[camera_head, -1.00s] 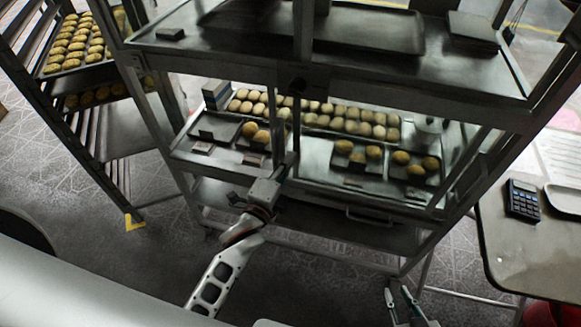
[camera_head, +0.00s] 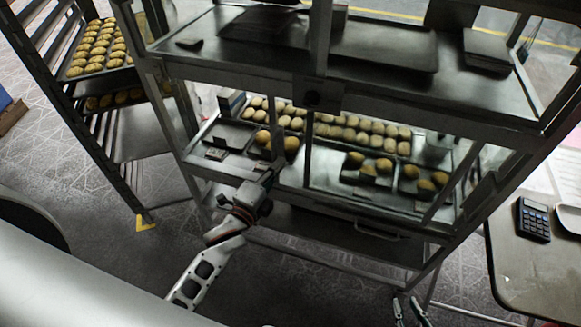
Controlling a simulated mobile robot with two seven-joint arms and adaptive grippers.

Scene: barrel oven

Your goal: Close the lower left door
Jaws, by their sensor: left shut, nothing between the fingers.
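The metal oven rack has a lower glazed compartment holding trays of pastries. Its lower left door (camera_head: 279,120) is see-through, with a thin upright edge bar standing just left of the middle post (camera_head: 308,145); I cannot tell how far it is from shut. My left gripper (camera_head: 272,174) is shut and empty, low in front of that bar, near the compartment's front edge. The bar's lower end is partly hidden by it, and I cannot tell if they touch. My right gripper (camera_head: 407,308) is at the bottom edge, fingers apart and empty, away from the doors.
A rack with pastry trays (camera_head: 88,70) stands at the left. A table with a calculator (camera_head: 533,219) is at the right. The upper shelf (camera_head: 430,100) overhangs the lower compartment. A long handle (camera_head: 378,232) shows below the lower right side. Floor is open in front.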

